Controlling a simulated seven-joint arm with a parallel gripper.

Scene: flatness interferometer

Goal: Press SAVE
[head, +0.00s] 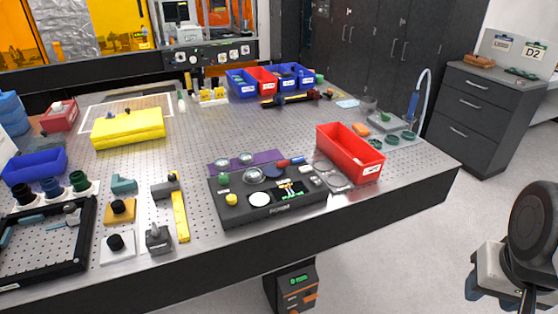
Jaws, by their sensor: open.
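The dark instrument panel (235,209) lies near the front edge of the bench. It carries a white disc (260,199), a yellow round button (231,199), a green knob (223,179), a small lit screen (291,188) and light keys (309,174) at its right end. The key lettering is too small to read, so I cannot tell which one is SAVE. My gripper (505,287) is at the lower right, over the floor and well away from the panel. It is open, seems empty, and is partly hidden by my wrist.
A red bin (351,155) stands right of the panel. A yellow bar (181,216) and small mounts lie to its left, with a yellow block (128,130) behind them. The bench (415,174) has a bare strip at its right front. A control box (290,288) hangs below.

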